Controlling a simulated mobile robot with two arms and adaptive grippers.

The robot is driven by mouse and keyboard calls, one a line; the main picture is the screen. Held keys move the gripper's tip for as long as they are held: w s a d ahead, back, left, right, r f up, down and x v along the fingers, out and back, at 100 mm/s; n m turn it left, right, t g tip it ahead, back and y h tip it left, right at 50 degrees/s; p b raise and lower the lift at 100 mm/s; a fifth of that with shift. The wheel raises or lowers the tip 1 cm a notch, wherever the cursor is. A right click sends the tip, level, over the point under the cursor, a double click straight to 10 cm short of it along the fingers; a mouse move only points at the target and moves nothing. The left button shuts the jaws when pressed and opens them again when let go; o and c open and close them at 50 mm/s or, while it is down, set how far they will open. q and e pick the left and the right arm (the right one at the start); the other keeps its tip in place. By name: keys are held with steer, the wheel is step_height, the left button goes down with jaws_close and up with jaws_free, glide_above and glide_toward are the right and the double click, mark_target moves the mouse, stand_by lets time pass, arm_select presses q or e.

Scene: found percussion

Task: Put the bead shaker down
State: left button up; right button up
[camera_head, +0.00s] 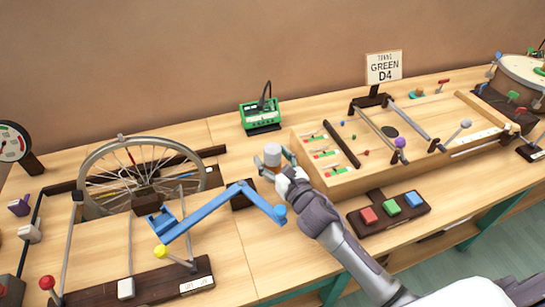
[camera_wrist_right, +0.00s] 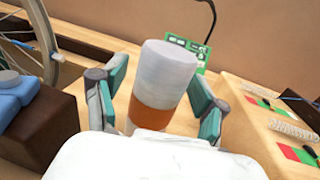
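The bead shaker (camera_head: 272,154), a cylinder with a pale grey top and an orange lower band, is upright near the middle of the bench. It also shows in the right wrist view (camera_wrist_right: 166,75). My right gripper (camera_head: 274,158) is around it, one finger on each side. In the right wrist view the fingers (camera_wrist_right: 157,80) are spread, with a clear gap at the left finger and a narrower one at the right. The shaker's base is hidden, so I cannot tell whether it touches the bench (camera_head: 235,147). My left gripper is not in view.
Left of the shaker are a blue lever arm (camera_head: 208,213) and a spoked wheel (camera_head: 145,175). A wooden tray instrument (camera_head: 350,185) is close on the right, with coloured buttons (camera_head: 390,207) in front. A green device (camera_head: 262,115) stands behind. Bare bench lies between wheel and device.

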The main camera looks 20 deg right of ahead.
steer(key=shift+r, duration=0.1)
steer(key=shift+s, duration=0.15)
steer(key=s, duration=0.3)
steer(key=s+d, duration=0.1)
steer(key=s, duration=0.3)
steer(key=s+d, duration=0.1)
steer(key=s, duration=0.2)
steer(key=shift+s+b, duration=0.25)
steer(key=shift+b, duration=0.15)
steer(key=shift+s+d, duration=0.15)
steer(key=shift+s, duration=0.35)
